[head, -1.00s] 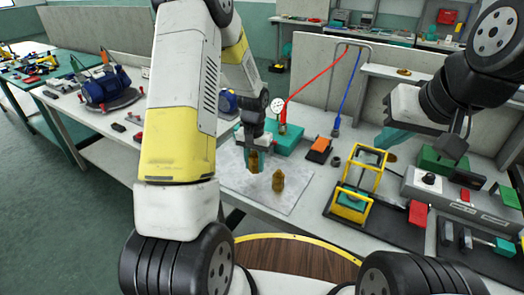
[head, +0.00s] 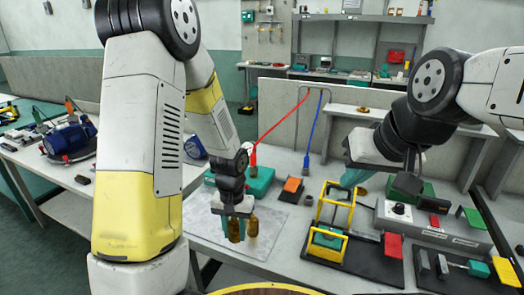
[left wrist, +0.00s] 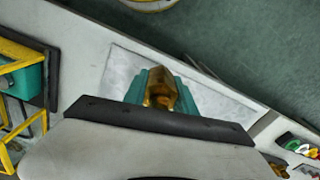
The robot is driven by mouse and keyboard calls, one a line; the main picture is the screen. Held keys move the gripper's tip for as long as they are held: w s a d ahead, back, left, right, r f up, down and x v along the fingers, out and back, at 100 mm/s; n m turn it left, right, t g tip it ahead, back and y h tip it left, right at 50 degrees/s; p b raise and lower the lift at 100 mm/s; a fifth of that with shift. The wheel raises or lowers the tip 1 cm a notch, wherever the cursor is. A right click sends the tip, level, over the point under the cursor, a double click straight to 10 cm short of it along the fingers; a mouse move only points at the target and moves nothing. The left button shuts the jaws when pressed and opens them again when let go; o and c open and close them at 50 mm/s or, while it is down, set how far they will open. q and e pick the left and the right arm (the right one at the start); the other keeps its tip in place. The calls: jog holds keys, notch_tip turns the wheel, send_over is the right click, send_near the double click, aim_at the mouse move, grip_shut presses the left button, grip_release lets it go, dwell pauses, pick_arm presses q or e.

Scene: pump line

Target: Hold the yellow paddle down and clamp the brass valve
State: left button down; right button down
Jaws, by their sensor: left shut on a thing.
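My left gripper (head: 236,218) is shut on a brass valve (head: 236,231) above the grey mat. The left wrist view shows the valve (left wrist: 160,90) between teal fingers. A second brass piece (head: 252,226) shows just right of the fingers; I cannot tell whether it touches them. On a black base at the right is a fixture with a yellow frame (head: 321,207), a yellow bar (head: 328,248) and a teal block (head: 327,238). I cannot tell which part is the paddle. My right gripper (head: 355,178) is beside the frame's top; whether its teal fingers are apart or touching it is unclear.
A grey mat (head: 272,238) lies under the left gripper. A teal box (head: 262,181), an orange block (head: 292,187) and red and blue hoses stand behind. A red paddle (head: 392,247) and a grey control box (head: 385,217) are right of the fixture.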

pick_arm(q)
jog(key=shift+n, duration=0.7)
jog(key=w+a, duration=0.1)
jog(key=w, duration=0.1)
jog(key=w+a, duration=0.1)
jog(key=w, duration=0.2)
jog(key=w+a+r, duration=0.1)
jog(key=w+a, duration=0.1)
jog(key=shift+w, duration=0.15)
jog(key=shift+d+f, duration=0.1)
